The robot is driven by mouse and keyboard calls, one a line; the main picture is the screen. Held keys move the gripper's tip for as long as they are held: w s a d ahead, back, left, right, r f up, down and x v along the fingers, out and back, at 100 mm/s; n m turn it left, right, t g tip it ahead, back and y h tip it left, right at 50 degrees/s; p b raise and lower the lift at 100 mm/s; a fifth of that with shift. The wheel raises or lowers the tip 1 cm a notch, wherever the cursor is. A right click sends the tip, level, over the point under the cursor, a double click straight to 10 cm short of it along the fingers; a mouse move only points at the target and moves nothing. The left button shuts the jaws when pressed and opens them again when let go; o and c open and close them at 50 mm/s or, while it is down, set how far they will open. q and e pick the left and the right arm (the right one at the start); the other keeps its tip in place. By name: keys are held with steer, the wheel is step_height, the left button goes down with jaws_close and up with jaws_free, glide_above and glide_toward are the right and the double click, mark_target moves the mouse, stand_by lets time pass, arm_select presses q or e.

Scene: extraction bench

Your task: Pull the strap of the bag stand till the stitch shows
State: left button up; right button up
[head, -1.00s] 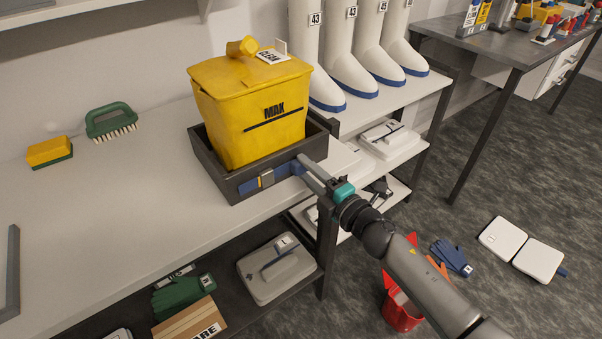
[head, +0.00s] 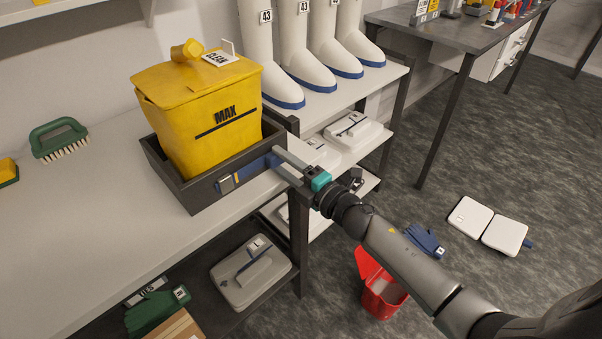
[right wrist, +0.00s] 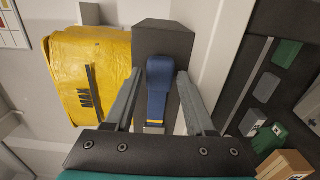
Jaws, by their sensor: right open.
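The bag stand (head: 198,200) is a dark grey box frame on the bench, holding a yellow bag (head: 190,140) marked MAX. Its blue strap (head: 252,168) runs along the front face through a buckle (head: 227,184). In the right wrist view the strap (right wrist: 157,95) lies between my fingers, with a gap on each side. My right gripper (head: 277,162) is open around the strap's free end at the stand's right front. The fingers partly hide this end in the head view. My left gripper is not in view.
A green brush (head: 58,138) lies on the bench to the left. White boots (head: 325,60) stand on a rack behind. Below are a grey case (head: 250,275) and green gloves (head: 155,312). A red bin (head: 382,295) stands on the floor. The bench front is clear.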

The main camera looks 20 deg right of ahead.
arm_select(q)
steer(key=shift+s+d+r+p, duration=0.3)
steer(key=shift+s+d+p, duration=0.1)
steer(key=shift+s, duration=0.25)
arm_select(e)
steer(key=v, duration=1.5)
steer(key=s+d+f+m+g+h, duration=0.1)
steer(key=s+f+m+g+h, duration=0.2)
steer(key=f, duration=0.6)
steer(key=s+d+f+m+g+h, duration=0.15)
steer(key=f+m, duration=0.35)
steer(key=f, duration=0.5)
steer(key=s+d+f+m+g+h, duration=0.1)
steer(key=s+f+m+g+h, duration=0.15)
steer(key=f+m, duration=0.45)
steer(key=s+a+f+m+g, duration=0.2)
steer(key=s+a+f+g, duration=0.1)
steer(key=s+f, duration=0.6)
steer(key=s+a+f+m+g, duration=0.2)
steer(key=s+f+g, duration=0.3)
steer(key=s+f, duration=0.4)
steer(key=s+a, duration=0.1)
steer(key=s, duration=0.5)
steer(key=shift+s+a+f+m+g+y, duration=0.25)
steer(key=shift+s+a+m+g+y, duration=0.05)
steer(key=shift+s, duration=0.1)
